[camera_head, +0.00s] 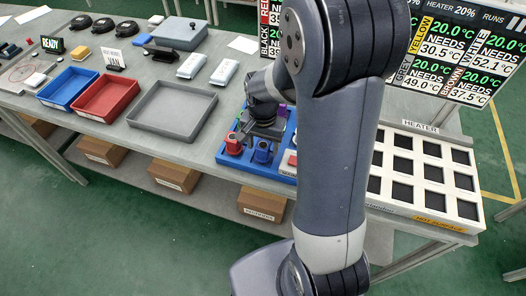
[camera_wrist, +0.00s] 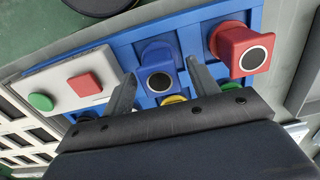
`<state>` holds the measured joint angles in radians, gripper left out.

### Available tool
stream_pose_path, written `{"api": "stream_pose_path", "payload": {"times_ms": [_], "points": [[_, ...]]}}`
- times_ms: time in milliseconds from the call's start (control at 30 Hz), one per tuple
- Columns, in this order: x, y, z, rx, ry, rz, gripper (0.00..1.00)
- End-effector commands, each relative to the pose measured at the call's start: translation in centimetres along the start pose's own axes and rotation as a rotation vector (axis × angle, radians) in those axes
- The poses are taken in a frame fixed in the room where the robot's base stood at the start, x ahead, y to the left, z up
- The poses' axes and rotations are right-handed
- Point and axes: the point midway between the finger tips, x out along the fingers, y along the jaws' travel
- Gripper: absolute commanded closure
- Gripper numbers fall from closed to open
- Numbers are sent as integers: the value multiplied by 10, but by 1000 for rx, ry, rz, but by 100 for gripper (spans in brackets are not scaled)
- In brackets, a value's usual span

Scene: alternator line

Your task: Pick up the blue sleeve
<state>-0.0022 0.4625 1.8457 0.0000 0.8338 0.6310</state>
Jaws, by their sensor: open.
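The blue sleeve (camera_wrist: 159,64) stands in a blue rack (camera_wrist: 119,39), with a dark round hole in its end face. In the head view the blue sleeve (camera_head: 263,151) is at the rack's front edge, below my gripper (camera_head: 262,130). In the wrist view my gripper (camera_wrist: 160,85) is open. Its two fingers reach down on either side of the blue sleeve, and I cannot tell whether they touch it. A red sleeve (camera_wrist: 243,48) stands to the right in the wrist view, just outside the right finger. It also shows in the head view (camera_head: 233,143).
A white button box (camera_wrist: 58,85) with green and red buttons lies beside the rack. Part of a yellow sleeve (camera_wrist: 173,100) shows behind the blue one. The white heater (camera_head: 440,211), marked hot surface, stands to the right. A grey tray (camera_head: 173,109) lies to the left.

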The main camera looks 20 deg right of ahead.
Motion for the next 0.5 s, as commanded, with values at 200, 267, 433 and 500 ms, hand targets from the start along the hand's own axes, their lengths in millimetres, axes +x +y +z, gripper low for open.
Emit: {"api": "stream_pose_path", "payload": {"times_ms": [200, 267, 433, 500], "points": [[5, 0, 0, 0, 1, -1, 44], [5, 0, 0, 0, 1, -1, 44], [5, 0, 0, 0, 1, 0, 54], [5, 0, 0, 0, 1, 0, 60]]}}
